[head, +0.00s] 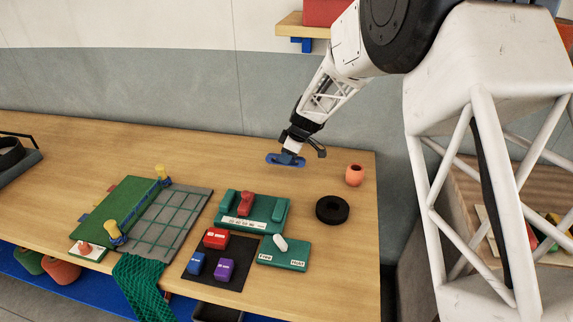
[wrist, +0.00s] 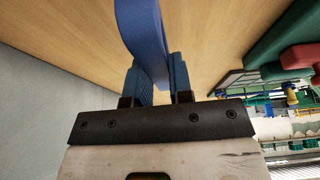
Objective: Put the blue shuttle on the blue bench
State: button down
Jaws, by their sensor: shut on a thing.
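The blue shuttle (head: 272,158) is a flat, rounded blue piece at the end of my arm in the head view. My gripper (head: 287,157) is shut on it and holds it over the back right of the wooden table, apparently above the surface. In the wrist view the shuttle (wrist: 145,30) stands between the two blue fingers of my gripper (wrist: 160,84), and part of it is cut off by the top edge. A long blue surface (head: 62,286) runs low under the table's front edge; I cannot tell whether it is the blue bench.
A teal block with a red piece (head: 246,203), a black ring (head: 332,209) and an orange pot (head: 354,175) stand near my gripper on the table (head: 225,150). A dark mat holds red, blue and purple blocks. A green netting frame (head: 165,222) lies left. The back middle is clear.

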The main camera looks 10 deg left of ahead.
jog(key=shift+f, duration=0.1)
jog(key=shift+f, duration=1.7)
jog(key=shift+f, duration=0.1)
jog(key=c, duration=1)
grip_release()
jog(key=shift+v, duration=6.1)
